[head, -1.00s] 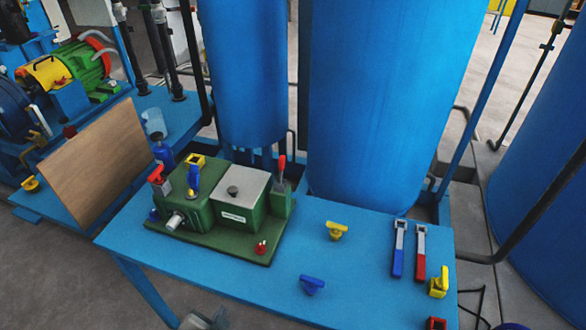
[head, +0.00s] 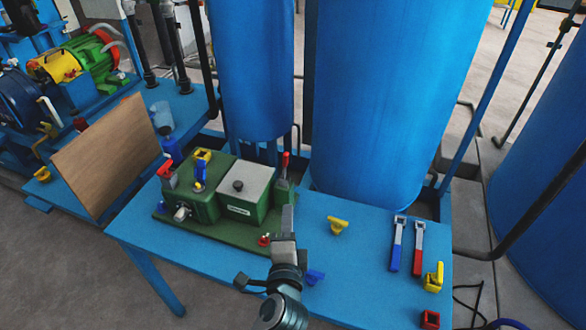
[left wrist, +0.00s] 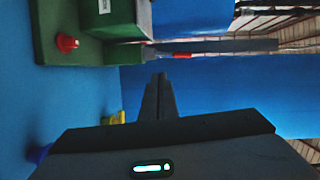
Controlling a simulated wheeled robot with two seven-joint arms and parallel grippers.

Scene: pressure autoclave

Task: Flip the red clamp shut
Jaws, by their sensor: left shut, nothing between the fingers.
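The green autoclave unit (head: 215,205) stands on the blue bench. At its right end a slim lever with a red grip (head: 285,160) stands upright; I take this as the red clamp. Its red tip also shows in the left wrist view (left wrist: 182,55), where the picture is turned sideways. My left gripper (head: 288,212) is shut and empty, just in front of the unit's right end, overlapping the clamp's lower part in the head view. Its fingertips (left wrist: 160,78) show apart from the red tip in the left wrist view. My right gripper is not in view.
A red knob (head: 264,240) sits on the unit's front edge. Yellow (head: 338,225) and blue (head: 315,277) handles, and blue- (head: 397,245) and red-gripped (head: 418,250) levers lie on the bench. Large blue tanks (head: 375,100) stand behind.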

